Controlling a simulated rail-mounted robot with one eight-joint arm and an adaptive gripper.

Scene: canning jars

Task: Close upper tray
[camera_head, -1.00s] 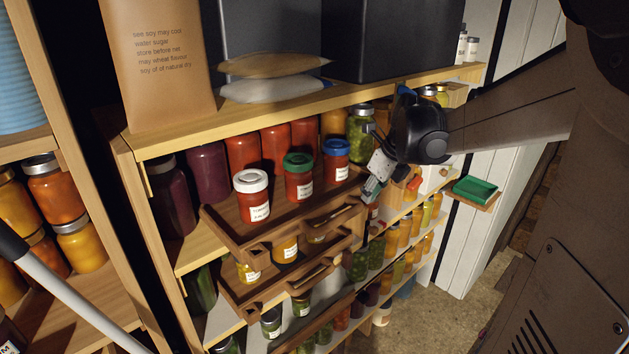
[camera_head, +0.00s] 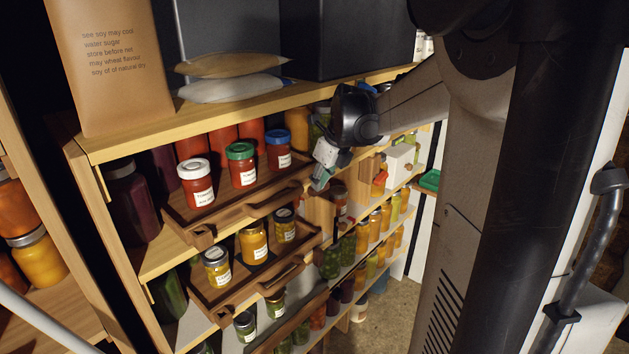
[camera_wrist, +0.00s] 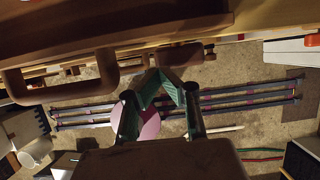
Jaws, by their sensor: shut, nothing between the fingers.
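The upper tray (camera_head: 245,214) is a wooden drawer-like tray pulled out from the shelf. It carries a red jar with a white lid (camera_head: 197,185), one with a green lid (camera_head: 242,167) and one with a blue lid (camera_head: 279,153), all upright. My gripper (camera_head: 319,184) is shut and empty at the right end of the tray's front, pointing down. I cannot tell whether it touches the tray. In the wrist view the closed fingertips (camera_wrist: 164,76) lie just below a wooden edge, right of a looped wooden handle (camera_wrist: 62,76).
A lower tray (camera_head: 255,283) with several jars is also pulled out below. More jars fill the shelves behind and to the right. A paper bag (camera_head: 108,65) and dark boxes (camera_head: 335,40) stand on the top board. Floor shows beneath the gripper.

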